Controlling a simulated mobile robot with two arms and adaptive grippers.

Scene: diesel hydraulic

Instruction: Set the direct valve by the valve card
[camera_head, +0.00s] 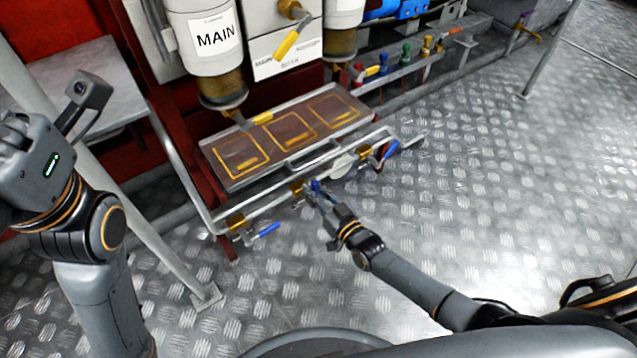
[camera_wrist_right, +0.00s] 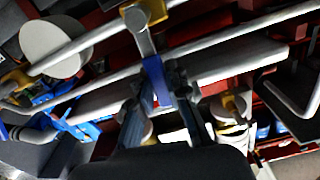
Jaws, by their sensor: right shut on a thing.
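My right gripper (camera_head: 316,192) is at the front pipe below the tray and is shut on a blue valve handle (camera_wrist_right: 155,80). In the right wrist view this handle stands between the fingers, below a brass valve body (camera_wrist_right: 145,14). Another valve with a blue lever (camera_head: 265,231) sits at the left end of the pipe. A further blue lever (camera_head: 388,152) is at the right, beside a brass fitting. I cannot tell from any label which is the direct valve, and no valve card can be read. My left arm is at the left edge; its fingers are out of view.
A tray with three orange-outlined panels (camera_head: 287,133) lies above the pipe. A white tank marked MAIN (camera_head: 213,40) and a yellow-handled valve (camera_head: 287,42) are behind it. Coloured small valves (camera_head: 408,52) line the back right. A grey post (camera_head: 150,215) stands left. The right floor (camera_head: 500,180) is clear.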

